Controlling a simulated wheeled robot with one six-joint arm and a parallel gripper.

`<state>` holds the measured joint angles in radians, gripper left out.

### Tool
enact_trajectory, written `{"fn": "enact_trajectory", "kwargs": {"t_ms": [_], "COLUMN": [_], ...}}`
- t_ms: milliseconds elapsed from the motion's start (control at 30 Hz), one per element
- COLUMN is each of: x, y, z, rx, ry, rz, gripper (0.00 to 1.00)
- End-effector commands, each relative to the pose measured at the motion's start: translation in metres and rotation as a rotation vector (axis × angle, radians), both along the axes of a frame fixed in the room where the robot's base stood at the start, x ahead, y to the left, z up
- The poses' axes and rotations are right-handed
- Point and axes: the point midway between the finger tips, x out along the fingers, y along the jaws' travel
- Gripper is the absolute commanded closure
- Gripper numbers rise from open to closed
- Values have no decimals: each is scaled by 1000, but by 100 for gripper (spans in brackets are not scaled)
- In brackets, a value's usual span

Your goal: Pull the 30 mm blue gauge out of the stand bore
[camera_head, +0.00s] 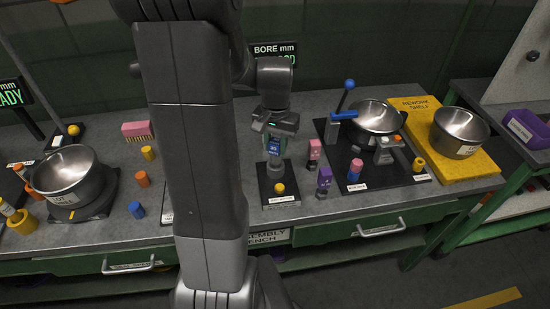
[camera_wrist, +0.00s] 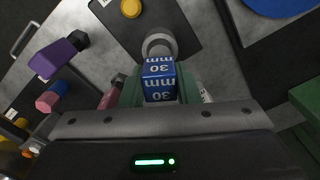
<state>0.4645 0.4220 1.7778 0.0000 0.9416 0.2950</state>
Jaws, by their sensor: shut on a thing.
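The blue gauge (camera_head: 273,147), marked 30 mm, is upright between the jaws of my gripper (camera_head: 276,134). In the wrist view the blue gauge (camera_wrist: 158,72) shows its "30 mm" faces, with the green-padded fingers (camera_wrist: 160,92) shut on both sides of it. The dark stand (camera_head: 265,184) is directly below, with a yellow knob (camera_head: 279,188) at its front. A grey metal ring, the bore (camera_wrist: 158,44), shows at the gauge's lower end in the wrist view. How far the gauge's lower part sits in the bore is hidden.
Pink (camera_head: 314,153) and purple (camera_head: 324,180) gauges stand close right of the stand. A black fixture with a pot (camera_head: 375,116) and blue-knobbed lever (camera_head: 349,85) is farther right. Another pot (camera_head: 68,175) is left. My arm covers the bench left of the stand.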

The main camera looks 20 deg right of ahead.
Motion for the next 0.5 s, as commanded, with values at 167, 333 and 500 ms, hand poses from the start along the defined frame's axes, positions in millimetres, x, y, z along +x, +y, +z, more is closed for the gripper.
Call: {"fn": "enact_trajectory", "kwargs": {"t_ms": [167, 333, 500], "x": [0, 0, 0], "y": [0, 0, 0], "z": [9, 16, 23], "rx": [0, 0, 0], "ry": [0, 0, 0], "rz": [0, 0, 0], "gripper": [100, 100, 100]}}
